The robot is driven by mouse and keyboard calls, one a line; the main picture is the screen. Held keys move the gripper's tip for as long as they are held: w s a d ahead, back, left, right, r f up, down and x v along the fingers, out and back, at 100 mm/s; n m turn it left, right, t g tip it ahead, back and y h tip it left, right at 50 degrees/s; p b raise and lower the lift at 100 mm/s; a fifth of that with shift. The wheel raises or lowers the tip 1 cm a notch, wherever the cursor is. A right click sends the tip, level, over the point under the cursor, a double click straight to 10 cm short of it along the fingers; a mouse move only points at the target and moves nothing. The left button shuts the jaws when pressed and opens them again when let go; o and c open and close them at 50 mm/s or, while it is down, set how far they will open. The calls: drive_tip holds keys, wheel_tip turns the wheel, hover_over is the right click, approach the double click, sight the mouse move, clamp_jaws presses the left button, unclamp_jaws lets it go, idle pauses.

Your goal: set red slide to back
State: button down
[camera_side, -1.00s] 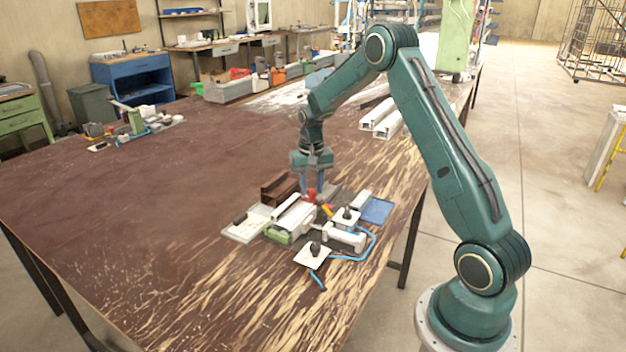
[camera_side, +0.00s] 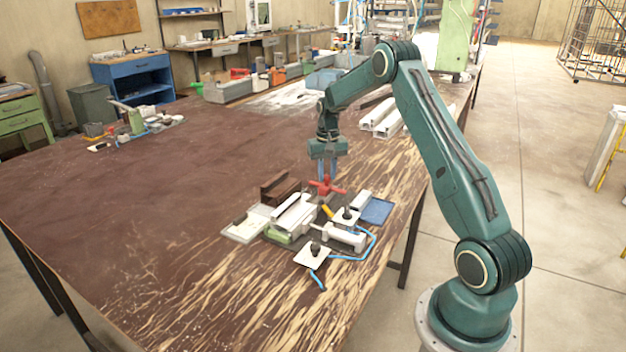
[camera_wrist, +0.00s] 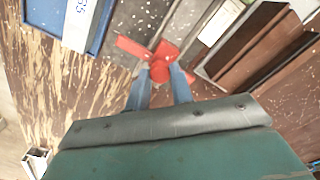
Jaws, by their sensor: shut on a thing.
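The red slide (camera_side: 326,187) is a red piece with a knob and crosswise arms, at the far side of the clamp fixture in the side view. It also shows in the wrist view (camera_wrist: 154,50), lying across a dark grey plate. My gripper (camera_side: 327,177) is above it, pointing down, with its blue fingers shut on the red knob. In the wrist view the two fingertips (camera_wrist: 160,72) are on either side of the knob. The knob's grasped sides are partly hidden by the fingers.
A blue tray (camera_side: 377,211) lies right of the slide, and a brown channel block (camera_side: 279,187) stands left of it. White profiles (camera_side: 293,213), a white clamp (camera_side: 345,236) and a blue hose (camera_side: 372,247) are nearer the camera.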

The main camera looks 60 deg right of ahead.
drive_tip(key=shift+d, duration=1.6)
drive_tip(key=c, duration=1.5)
unclamp_jaws()
drive_tip(key=shift+d, duration=0.1)
drive_tip(key=shift+r, duration=0.15)
wheel_tip(320, 180, up, 14)
drive_tip(key=shift+f, duration=0.2)
